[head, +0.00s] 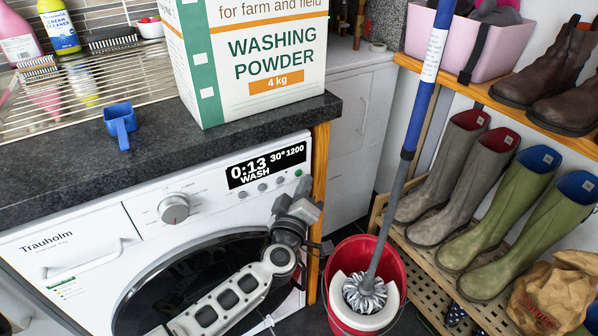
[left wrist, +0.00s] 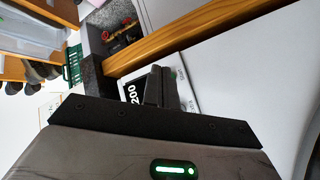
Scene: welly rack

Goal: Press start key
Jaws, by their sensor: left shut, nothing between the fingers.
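The white washing machine (head: 90,236) stands under the dark worktop. Its black display (head: 266,165) reads 0:13, 30°, 1200 and WASH. Several round grey keys sit in a row under the display, and a small green key (head: 298,173) is at the right end. My left gripper (head: 306,188) is shut and empty, with its tips just below and right of the green key. I cannot tell whether the tips touch the panel. My right gripper is out of view.
A washing powder box (head: 255,60) and a blue scoop (head: 120,124) are on the worktop (head: 60,165). A wooden post (head: 319,200) stands right of the machine. A red bucket (head: 392,262) with a mop is on the floor, beside a boot rack (head: 440,262).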

